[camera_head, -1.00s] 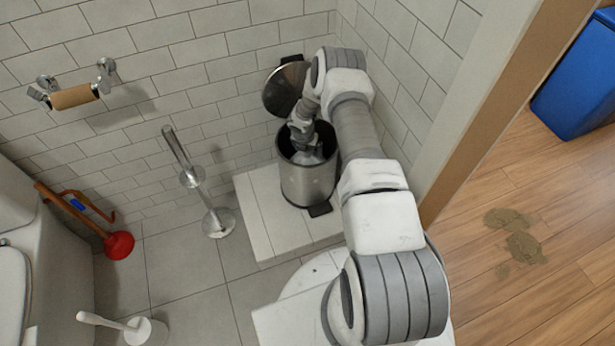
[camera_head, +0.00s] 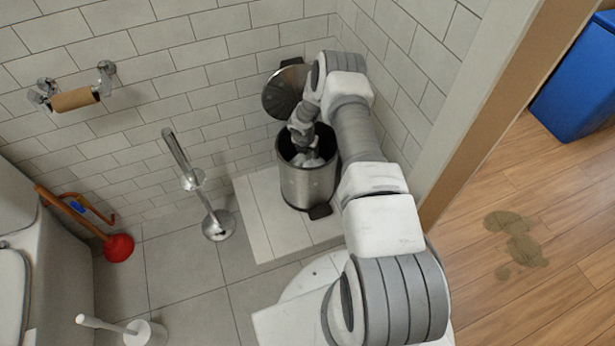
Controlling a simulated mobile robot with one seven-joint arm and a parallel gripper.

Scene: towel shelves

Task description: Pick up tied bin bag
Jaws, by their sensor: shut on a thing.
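A metal pedal bin (camera_head: 308,186) stands on a low tiled step in the corner, its round lid (camera_head: 285,91) tipped open against the wall. My arm reaches down into the bin from above. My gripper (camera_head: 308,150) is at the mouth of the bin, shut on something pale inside. A light grey bag (camera_head: 312,161) shows in part within the bin's dark opening; its knot and most of its body are hidden by the bin wall and my gripper. The fingertips are too small and shaded to make out clearly.
A chrome stand (camera_head: 217,222) is left of the step (camera_head: 262,220). A red plunger (camera_head: 118,247) and a white toilet brush (camera_head: 146,333) are further left. A door frame edge (camera_head: 480,130) is right of my arm. A blue container (camera_head: 580,85) stands beyond it.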

